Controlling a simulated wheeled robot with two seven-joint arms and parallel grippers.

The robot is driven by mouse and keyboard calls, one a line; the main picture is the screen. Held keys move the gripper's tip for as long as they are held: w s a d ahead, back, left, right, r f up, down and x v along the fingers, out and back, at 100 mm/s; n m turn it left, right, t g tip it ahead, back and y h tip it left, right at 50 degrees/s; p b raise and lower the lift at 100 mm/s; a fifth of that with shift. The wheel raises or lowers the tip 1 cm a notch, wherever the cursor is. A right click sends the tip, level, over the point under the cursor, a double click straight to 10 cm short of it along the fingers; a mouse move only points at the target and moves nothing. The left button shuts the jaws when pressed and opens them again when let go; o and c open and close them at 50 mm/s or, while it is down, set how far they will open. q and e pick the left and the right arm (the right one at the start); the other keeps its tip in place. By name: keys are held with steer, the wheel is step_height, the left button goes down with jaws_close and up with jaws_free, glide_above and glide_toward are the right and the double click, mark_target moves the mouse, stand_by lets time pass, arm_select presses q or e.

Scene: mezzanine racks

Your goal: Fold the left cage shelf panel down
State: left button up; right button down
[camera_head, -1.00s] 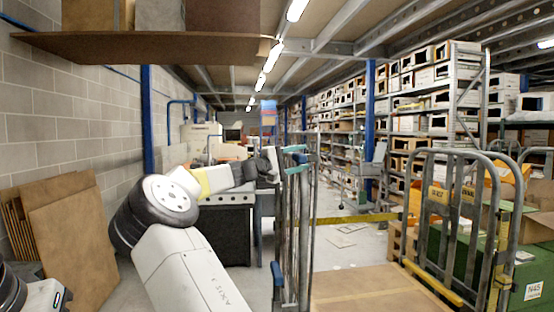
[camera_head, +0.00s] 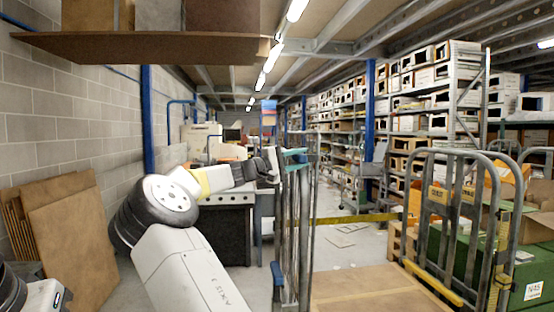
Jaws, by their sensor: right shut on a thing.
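The left cage (camera_head: 306,225) stands right of the picture's middle, seen nearly edge-on as a narrow set of upright grey metal bars with teal pieces at the top. The shelf panel (camera_head: 281,225) is upright along the cage's near left side, with a blue piece low on it. My right gripper (camera_head: 273,166) is shut at the panel's upper edge; the fingertips are small and partly merge with the bars. My left gripper is out of view.
A second cage (camera_head: 455,200) with yellow tags stands at the right by green boxes (camera_head: 465,265). A flat brown board (camera_head: 375,290) lies between the cages. Brown sheets (camera_head: 70,235) lean on the left wall. A shelf (camera_head: 150,48) overhangs the upper left.

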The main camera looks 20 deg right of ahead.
steer(key=shift+r, duration=0.25)
stand_by(0.6)
